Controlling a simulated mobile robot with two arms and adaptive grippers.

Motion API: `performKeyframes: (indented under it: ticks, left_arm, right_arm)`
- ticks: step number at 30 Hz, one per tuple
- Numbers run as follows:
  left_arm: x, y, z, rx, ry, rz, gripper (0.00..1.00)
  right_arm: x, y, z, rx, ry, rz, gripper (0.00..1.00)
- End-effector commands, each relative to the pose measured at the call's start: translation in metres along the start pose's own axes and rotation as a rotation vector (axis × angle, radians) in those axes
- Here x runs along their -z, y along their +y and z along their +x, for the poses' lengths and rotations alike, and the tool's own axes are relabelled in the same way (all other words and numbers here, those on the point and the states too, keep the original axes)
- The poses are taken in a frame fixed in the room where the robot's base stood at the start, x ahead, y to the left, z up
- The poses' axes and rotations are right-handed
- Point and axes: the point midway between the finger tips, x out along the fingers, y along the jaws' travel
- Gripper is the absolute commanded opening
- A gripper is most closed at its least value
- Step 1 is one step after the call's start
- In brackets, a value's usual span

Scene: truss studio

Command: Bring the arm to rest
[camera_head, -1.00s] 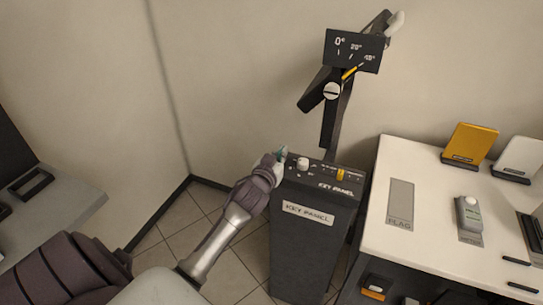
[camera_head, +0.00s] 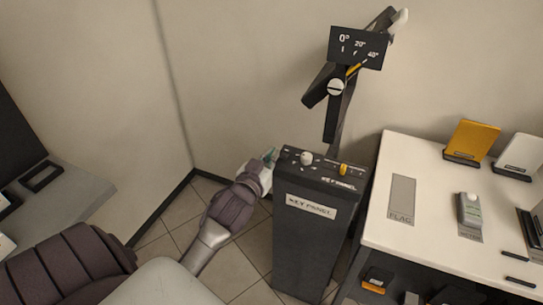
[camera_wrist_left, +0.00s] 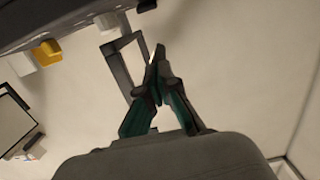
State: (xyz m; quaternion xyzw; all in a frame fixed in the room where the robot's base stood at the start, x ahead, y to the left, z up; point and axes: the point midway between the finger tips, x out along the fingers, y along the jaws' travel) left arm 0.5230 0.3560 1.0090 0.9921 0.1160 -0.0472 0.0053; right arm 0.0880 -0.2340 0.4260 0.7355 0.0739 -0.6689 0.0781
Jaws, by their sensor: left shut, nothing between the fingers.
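My left gripper (camera_head: 270,156) is at the left edge of the key panel (camera_head: 320,178) in the head view, its teal fingers close beside the panel's top. In the left wrist view the two fingers (camera_wrist_left: 157,62) come together at their tips with nothing between them. The key panel is a dark pedestal with a white knob (camera_head: 306,158) and a yellow knob (camera_head: 343,169) on its sloped top. Whether the fingers touch the panel cannot be told. My right gripper is not in view.
A black angle sign (camera_head: 358,47) stands on a post behind the panel. To the right is a white table (camera_head: 430,240) with a meter (camera_head: 469,210), a yellow holder (camera_head: 471,141) and a white holder (camera_head: 518,156). A grey surface (camera_head: 75,205) lies at the left.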

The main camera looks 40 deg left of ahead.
Motion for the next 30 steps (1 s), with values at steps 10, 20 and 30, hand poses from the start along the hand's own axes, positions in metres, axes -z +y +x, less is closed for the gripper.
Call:
performKeyframes:
  ticks: [10, 20, 30]
  left_arm:
    - [-0.001, 0.0, 0.001, 0.0, -0.002, 0.0, 0.0]
    - [-0.145, 0.011, 0.009, -0.031, -0.263, 0.051, 0.0]
    - [-0.389, 0.03, -0.076, -0.125, -0.707, 0.157, 0.0]
  right_arm:
    - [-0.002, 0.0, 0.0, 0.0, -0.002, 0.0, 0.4]
    - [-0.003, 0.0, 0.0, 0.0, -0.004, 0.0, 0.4]
    - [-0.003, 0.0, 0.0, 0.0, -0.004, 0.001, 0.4]
